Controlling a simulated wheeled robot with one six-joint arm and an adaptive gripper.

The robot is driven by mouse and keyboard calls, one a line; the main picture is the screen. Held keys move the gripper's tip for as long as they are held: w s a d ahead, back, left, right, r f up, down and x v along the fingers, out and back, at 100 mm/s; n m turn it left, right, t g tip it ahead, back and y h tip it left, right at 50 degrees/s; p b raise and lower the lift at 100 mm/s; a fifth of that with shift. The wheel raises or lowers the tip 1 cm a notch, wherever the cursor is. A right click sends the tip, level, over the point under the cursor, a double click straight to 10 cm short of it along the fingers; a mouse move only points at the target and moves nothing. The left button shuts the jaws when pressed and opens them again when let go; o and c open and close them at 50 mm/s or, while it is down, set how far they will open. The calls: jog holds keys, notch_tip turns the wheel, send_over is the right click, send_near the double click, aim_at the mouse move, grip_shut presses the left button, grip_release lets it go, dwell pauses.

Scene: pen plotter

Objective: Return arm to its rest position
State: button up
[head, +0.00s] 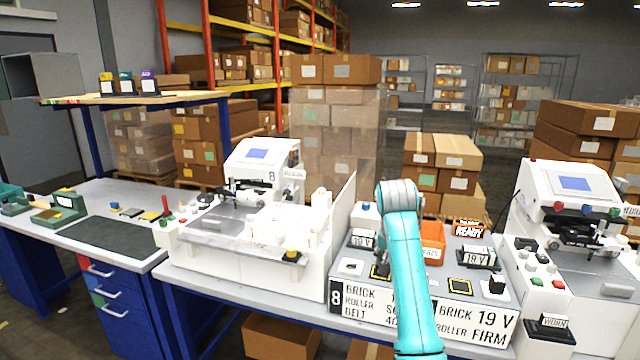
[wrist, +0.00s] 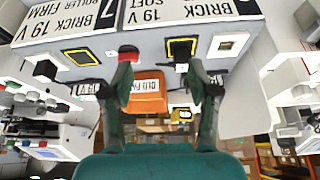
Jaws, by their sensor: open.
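My turquoise arm rises from the bottom of the head view and bends at a grey joint over the middle of the bench. My gripper (wrist: 162,62) shows in the wrist view with its two dark fingers wide apart and nothing held between them. In the head view the gripper is hidden behind the arm. The fingers hang over the labelled stand (head: 341,313), which shows inverted in the wrist view. An orange bin (head: 433,236) sits behind the stand and also shows between the fingers in the wrist view (wrist: 146,103). A small red part (wrist: 128,56) appears at the left fingertip; contact cannot be told.
A white plotter (head: 262,160) numbered 8 stands left of the arm, with a clear upright panel beside it. Another white machine (head: 572,190) stands at right. A black "WORN" tray (head: 549,327) juts at the front edge. A dark mat (head: 105,237) lies clear on the left bench.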

jog(key=s+f+n+t, duration=0.1)
jog(key=s+f, duration=0.3)
jog(key=f, duration=0.9)
jog(key=s+f+n+t, duration=0.1)
jog(key=s+f, duration=0.4)
jog(key=f, duration=0.7)
jog(key=s+f+t+y, duration=0.1)
jog(key=s+f, duration=0.5)
jog(key=s, duration=0.2)
jog(key=s+f+t, duration=0.2)
jog(key=s+f, duration=0.4)
jog(key=s, duration=0.3)
jog(key=s+r+n+t, duration=0.1)
jog(key=s+n+t, duration=0.1)
jog(key=s, duration=2.1)
jog(key=s+r+t, duration=0.3)
jog(key=s+r, duration=1.4)
jog(key=shift+s+r+y, duration=0.2)
jog(key=shift+r+y, duration=0.05)
jog(key=shift+y, duration=0.15)
